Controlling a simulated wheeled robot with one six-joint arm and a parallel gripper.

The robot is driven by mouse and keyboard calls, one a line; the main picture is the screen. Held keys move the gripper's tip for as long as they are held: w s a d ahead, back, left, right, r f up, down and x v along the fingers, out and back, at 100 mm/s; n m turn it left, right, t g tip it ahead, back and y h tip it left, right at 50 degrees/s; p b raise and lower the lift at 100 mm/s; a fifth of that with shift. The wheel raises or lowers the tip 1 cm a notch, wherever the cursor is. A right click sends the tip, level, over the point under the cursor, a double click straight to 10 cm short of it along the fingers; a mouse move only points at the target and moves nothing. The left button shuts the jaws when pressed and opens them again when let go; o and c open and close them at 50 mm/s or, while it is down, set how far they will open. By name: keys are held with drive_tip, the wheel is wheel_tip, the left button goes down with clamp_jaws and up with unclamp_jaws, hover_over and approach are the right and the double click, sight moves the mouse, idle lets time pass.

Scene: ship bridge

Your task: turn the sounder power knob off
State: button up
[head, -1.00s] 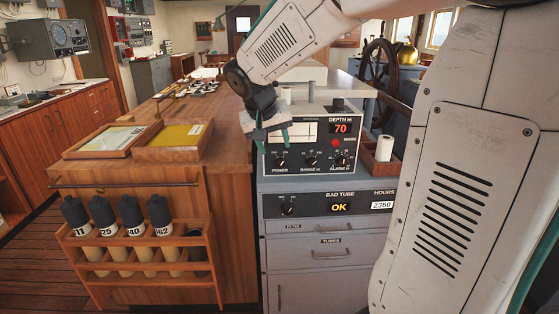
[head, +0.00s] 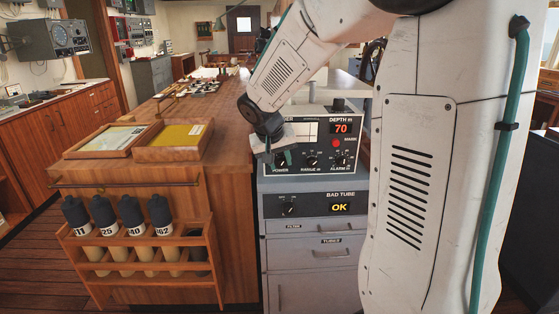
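The sounder (head: 325,165) is a grey box with a dark front panel on a grey cabinet. Its display (head: 341,128) reads 70 in red. The power knob (head: 281,156) is at the lower left of the panel, above the POWER label, and is largely hidden by my gripper. My gripper (head: 276,160) is at this knob, its fingertips on either side of it as far as I can see. I cannot tell whether the fingers touch the knob or how far apart they are. The range knob (head: 311,161) and alarm knob (head: 340,161) are to the right.
Below is a BAD TUBE panel with its own knob (head: 288,208) and an OK display (head: 339,208). A wooden counter (head: 225,155) with two framed trays stands left, and a rack (head: 140,252) of labelled tubes is in front of it. My arm hides the right side.

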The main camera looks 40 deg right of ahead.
drive_tip(key=c, duration=0.5)
drive_tip(key=shift+w+a+f+n+g+h, duration=0.15)
drive_tip(key=shift+a+n+g+h, duration=0.15)
drive_tip(key=shift+g+h, duration=0.6)
drive_tip(key=h, duration=0.1)
drive_tip(key=g+h, duration=0.1)
drive_tip(key=h, duration=0.1)
drive_tip(key=shift+w+a+f+n, duration=0.15)
drive_tip(key=shift+a+n, duration=0.05)
drive_tip(key=shift+n, duration=0.2)
drive_tip(key=g+h, duration=0.1)
drive_tip(key=h, duration=0.1)
drive_tip(key=n+g+h, duration=0.1)
drive_tip(key=h, duration=0.2)
drive_tip(key=shift+w+a+f, duration=0.1)
drive_tip(key=shift+a+f, duration=0.05)
drive_tip(key=shift+f, duration=0.25)
drive_tip(key=shift+n, duration=0.3)
drive_tip(key=o, duration=1)
